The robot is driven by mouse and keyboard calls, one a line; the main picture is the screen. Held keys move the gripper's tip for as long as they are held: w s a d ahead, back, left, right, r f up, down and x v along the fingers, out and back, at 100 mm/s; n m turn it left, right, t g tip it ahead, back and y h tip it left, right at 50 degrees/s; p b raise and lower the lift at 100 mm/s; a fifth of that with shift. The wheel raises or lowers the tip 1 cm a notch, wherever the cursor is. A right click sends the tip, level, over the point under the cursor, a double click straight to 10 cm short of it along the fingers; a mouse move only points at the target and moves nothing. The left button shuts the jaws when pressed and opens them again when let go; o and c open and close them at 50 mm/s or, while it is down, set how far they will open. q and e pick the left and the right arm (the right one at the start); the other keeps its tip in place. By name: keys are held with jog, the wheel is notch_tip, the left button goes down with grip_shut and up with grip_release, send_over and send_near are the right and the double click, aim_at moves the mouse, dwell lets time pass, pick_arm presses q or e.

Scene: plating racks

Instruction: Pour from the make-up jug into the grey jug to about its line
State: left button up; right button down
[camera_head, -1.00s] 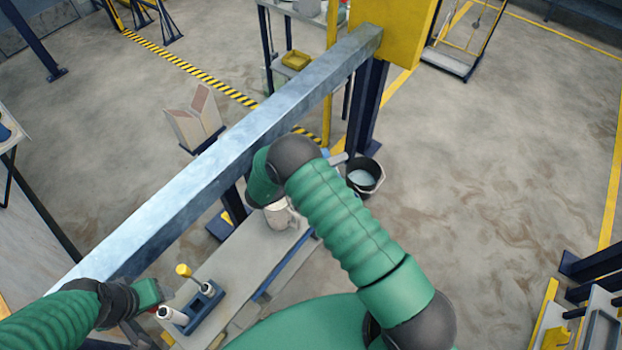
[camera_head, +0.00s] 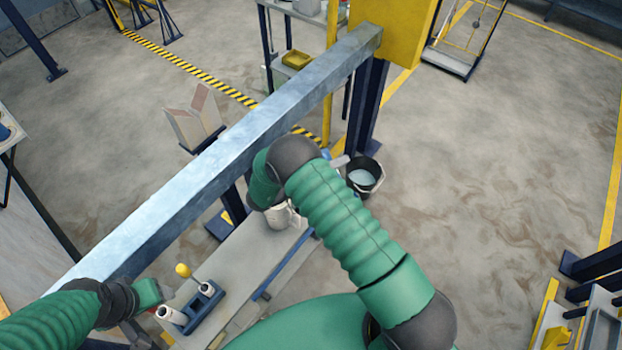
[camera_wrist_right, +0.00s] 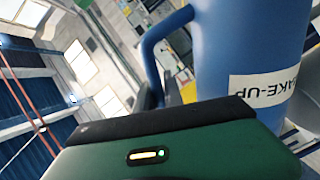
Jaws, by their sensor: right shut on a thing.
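The blue make-up jug (camera_wrist_right: 238,50) fills the right of the right wrist view, its white label upside down there. My right gripper (camera_wrist_right: 150,98) is shut on its handle (camera_wrist_right: 150,55); the fingertips are mostly hidden. In the head view my right forearm hides most of this jug and gripper. The pale grey jug (camera_head: 276,216) stands upright on the bench, partly behind my right arm. Its line and the level inside cannot be seen. My left gripper (camera_head: 145,303) is low at the left; its jaws are unclear.
A narrow bench (camera_head: 235,265) carries a blue holder (camera_head: 203,305) with white rollers and a yellow knob. A long steel beam (camera_head: 225,160) crosses above, close to both arms. A dark bucket (camera_head: 366,177) with pale liquid is beyond the bench.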

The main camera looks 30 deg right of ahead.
jog(key=shift+s+f+m+b, duration=0.5)
jog(key=shift+s+f+m, duration=0.5)
jog(key=shift+f+m, duration=0.15)
jog(key=m, duration=0.1)
jog(key=s+f+m+b, duration=0.1)
jog(key=m, duration=0.1)
jog(key=shift+s+f, duration=0.25)
jog(key=shift+s, duration=0.05)
jog(key=shift+m+t, duration=0.25)
jog(key=shift+t, duration=0.05)
jog(key=shift+r, duration=0.1)
jog(key=shift+s+r+m+p, duration=0.15)
jog(key=shift+r+m+p, duration=0.3)
jog(key=shift+r+m, duration=0.9)
jog(key=shift+m, duration=0.35)
